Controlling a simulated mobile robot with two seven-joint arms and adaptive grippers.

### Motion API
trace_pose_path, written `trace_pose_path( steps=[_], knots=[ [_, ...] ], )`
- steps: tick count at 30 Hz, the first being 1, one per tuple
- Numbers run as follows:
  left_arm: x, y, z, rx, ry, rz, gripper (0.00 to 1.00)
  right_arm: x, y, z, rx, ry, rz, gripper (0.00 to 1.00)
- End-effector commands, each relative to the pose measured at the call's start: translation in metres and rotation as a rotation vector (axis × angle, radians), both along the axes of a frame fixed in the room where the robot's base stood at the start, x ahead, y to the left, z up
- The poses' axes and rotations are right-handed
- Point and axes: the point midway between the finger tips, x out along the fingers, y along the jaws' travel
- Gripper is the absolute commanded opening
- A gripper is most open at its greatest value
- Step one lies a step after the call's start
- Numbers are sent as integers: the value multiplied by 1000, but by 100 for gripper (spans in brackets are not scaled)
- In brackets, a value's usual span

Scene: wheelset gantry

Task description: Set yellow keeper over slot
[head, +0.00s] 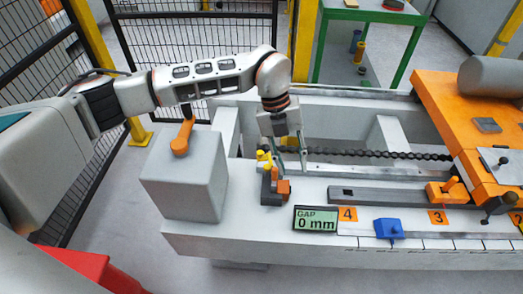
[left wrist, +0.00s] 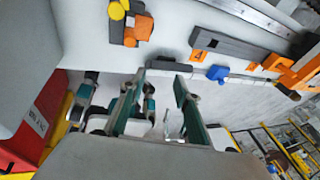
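The yellow keeper (head: 264,158) appears as a small yellow piece on top of a dark grey and orange block (head: 272,188) at the left end of the white bench. It also shows at the top edge of the left wrist view (left wrist: 118,9), partly cut off. My left gripper (head: 287,156) points down just behind and right of it, its fingers spread and nothing visible between them. Its open fingers also show in the left wrist view (left wrist: 160,80), apart from the keeper. Which opening is the slot I cannot tell; a dark bar (head: 390,197) has a small dark hole. My right gripper is not in view.
A grey box with an orange handle (head: 183,180) stands left of the block. A display reading "GAP 0 mm" (head: 315,219), a blue part (head: 388,229) and orange clamp pieces (head: 446,191) lie to the right. A chain (head: 380,154) runs behind.

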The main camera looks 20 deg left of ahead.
Motion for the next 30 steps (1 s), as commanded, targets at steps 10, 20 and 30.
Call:
trace_pose_path(
  steps=[10,20,30],
  knots=[
    [65,105,18,337,-89,213,32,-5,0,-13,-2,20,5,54],
    [66,108,-8,348,-87,221,32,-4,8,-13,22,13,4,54],
    [66,108,-57,346,-89,220,32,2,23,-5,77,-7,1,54]
  ],
)
